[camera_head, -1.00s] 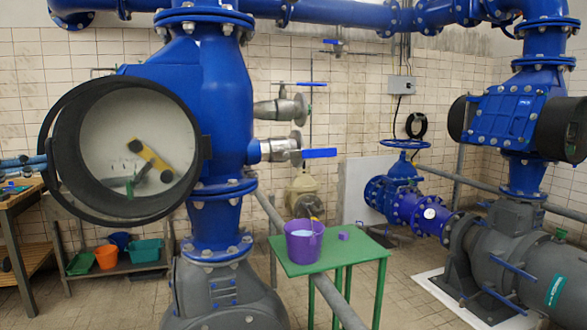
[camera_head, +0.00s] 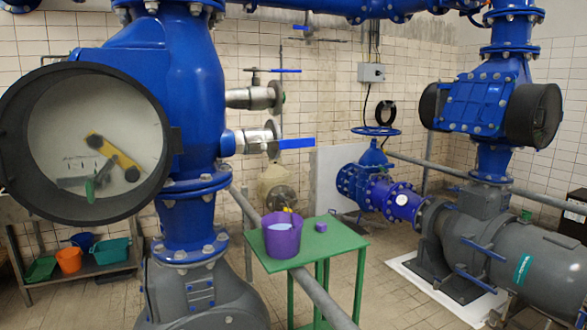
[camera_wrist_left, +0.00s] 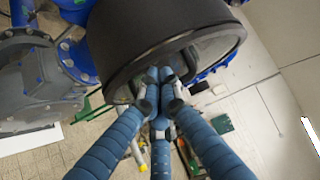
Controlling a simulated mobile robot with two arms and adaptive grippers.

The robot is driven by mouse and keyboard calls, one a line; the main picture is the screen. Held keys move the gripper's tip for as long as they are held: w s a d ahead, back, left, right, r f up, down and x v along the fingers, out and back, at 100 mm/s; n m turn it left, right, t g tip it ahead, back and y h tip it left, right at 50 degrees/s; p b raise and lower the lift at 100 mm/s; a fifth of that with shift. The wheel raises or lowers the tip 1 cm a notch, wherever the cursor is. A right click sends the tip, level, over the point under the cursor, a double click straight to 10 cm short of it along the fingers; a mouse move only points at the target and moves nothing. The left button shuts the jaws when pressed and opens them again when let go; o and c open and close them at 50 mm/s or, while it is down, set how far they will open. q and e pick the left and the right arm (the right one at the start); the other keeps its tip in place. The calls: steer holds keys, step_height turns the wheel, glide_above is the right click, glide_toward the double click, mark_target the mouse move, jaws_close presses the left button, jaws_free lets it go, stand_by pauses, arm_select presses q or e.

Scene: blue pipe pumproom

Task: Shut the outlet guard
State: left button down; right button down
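The outlet guard is a round black-rimmed cover (camera_head: 150,108) on the front of the black drum housing on the left blue pump column. It now looks flush or nearly flush with the housing; a small gap cannot be ruled out. Behind it, a yellow lever (camera_head: 113,157) and a green-tipped part (camera_head: 93,180) show on a pale round face. In the left wrist view, the guard's rim (camera_wrist_left: 220,60) lies just beyond my left gripper (camera_wrist_left: 161,78). Its blue fingers are drawn together and appear to hold nothing; whether they touch the rim is unclear. My right gripper is not in view.
A green table (camera_head: 318,251) with a purple bucket (camera_head: 281,236) and a small purple block (camera_head: 321,227) stands right of the column. A low shelf (camera_head: 80,275) with coloured tubs is at lower left. Valves with blue handles (camera_head: 297,143) stick out right of the column.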

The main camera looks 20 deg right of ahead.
arm_select(q)
steer(key=v, duration=1.2)
